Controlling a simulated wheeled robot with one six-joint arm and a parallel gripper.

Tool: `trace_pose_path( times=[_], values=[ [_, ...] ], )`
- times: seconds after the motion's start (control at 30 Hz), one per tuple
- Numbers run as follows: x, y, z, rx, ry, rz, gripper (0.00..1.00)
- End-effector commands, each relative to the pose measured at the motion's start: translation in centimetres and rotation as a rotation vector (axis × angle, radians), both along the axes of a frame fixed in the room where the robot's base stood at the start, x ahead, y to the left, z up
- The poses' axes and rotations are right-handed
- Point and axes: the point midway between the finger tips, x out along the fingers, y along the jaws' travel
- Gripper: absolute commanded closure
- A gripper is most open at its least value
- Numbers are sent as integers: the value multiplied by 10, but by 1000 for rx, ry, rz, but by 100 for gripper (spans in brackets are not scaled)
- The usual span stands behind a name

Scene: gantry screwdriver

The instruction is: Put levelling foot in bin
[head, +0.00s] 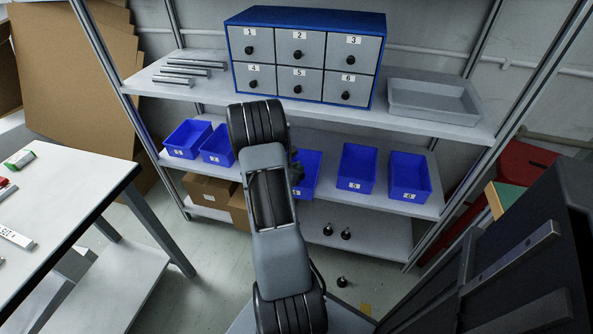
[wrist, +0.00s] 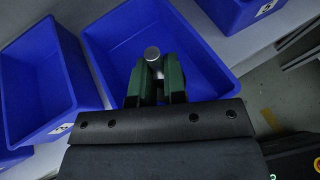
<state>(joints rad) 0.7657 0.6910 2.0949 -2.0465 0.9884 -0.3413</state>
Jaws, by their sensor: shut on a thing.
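My gripper (wrist: 154,75) has its two green fingers closed on a levelling foot (wrist: 152,54), of which a round, grey metal end shows in the wrist view. The rest of the foot is hidden between and behind the fingers. The fingers are over the open blue bin (wrist: 220,77), with its walls around them in the picture; I cannot tell how deep they are. In the head view this appears to be the middle bin (head: 311,165), partly covered by my arm. My gripper (head: 297,175) shows there only as a dark edge.
Blue bins stand at the left (head: 188,139) and right (head: 410,180) of the middle shelf. Dark feet (head: 346,233) lie on the lower shelf and one (head: 342,281) below. A drawer cabinet (head: 305,55) and grey tray (head: 435,100) are above. A white table (head: 70,215) is at left.

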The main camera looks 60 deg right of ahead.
Motion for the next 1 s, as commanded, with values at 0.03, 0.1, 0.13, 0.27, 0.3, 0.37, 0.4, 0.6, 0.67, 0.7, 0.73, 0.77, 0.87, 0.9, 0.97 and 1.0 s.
trace_pose_path(
  times=[0.03, 0.1, 0.13, 0.27, 0.3, 0.37, 0.4, 0.6, 0.67, 0.7, 0.73, 0.77, 0.87, 0.9, 0.97, 1.0],
  values=[
    [0, 0, -1, 0, 0, 0, 100],
    [0, 0, -4, 0, 0, 0, 100],
    [0, 0, -5, 0, 0, 0, 100],
    [0, 0, -9, 0, 0, 0, 100],
    [0, 0, -10, 0, 0, 0, 100],
    [0, 0, -11, 0, 0, 0, 100],
    [0, 0, -12, 0, 0, 0, 100],
    [0, 0, -12, 0, 0, 0, 82],
    [0, 0, -12, 0, 0, 0, 76],
    [0, 0, -12, 0, 0, 0, 72],
    [0, 0, -12, 0, 0, 0, 70],
    [0, 0, -12, 0, 0, 0, 67],
    [0, 0, -12, 0, 0, 0, 62],
    [0, 0, -12, 0, 0, 0, 62],
    [0, 0, -12, 0, 0, 0, 62],
    [0, 0, -12, 0, 0, 0, 62]
  ],
)
